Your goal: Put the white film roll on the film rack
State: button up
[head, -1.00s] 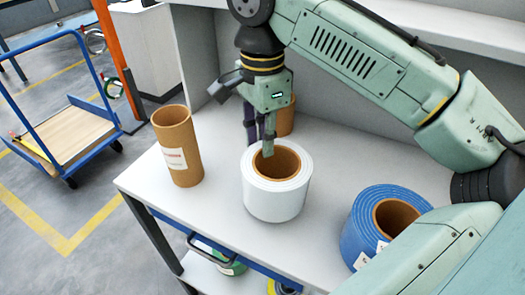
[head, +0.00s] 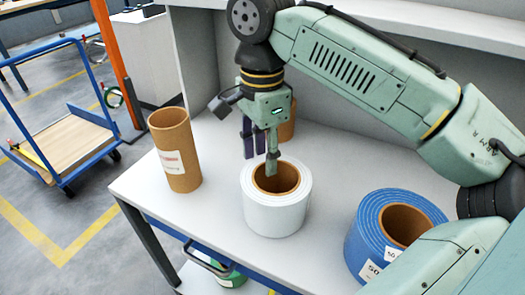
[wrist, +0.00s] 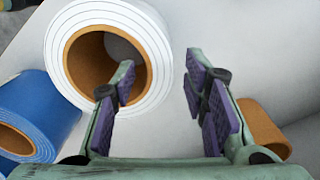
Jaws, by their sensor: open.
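The white film roll (head: 277,213) stands upright on the grey table, its brown core open at the top. It also shows in the wrist view (wrist: 56,62), at the upper left. My gripper (head: 260,155) points down at the roll's far side, open and empty. In the wrist view my gripper (wrist: 160,62) has its left finger over the core opening and its right finger outside the roll, with the roll wall between them. I cannot tell how deep the near finger reaches or whether it touches. I cannot make out the film rack in either view.
A blue roll (head: 370,225) stands to the right, near my arm. A tall brown tube (head: 177,150) stands at the left, and another brown core (head: 287,122) stands behind my gripper. The table (head: 222,150) has a back panel and a shelf above. A blue cart (head: 75,145) is on the floor.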

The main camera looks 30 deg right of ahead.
notch_tip(320, 180, up, 12)
jog(key=p, duration=0.7)
jog(key=shift+w+d, duration=0.1)
dwell(0.3)
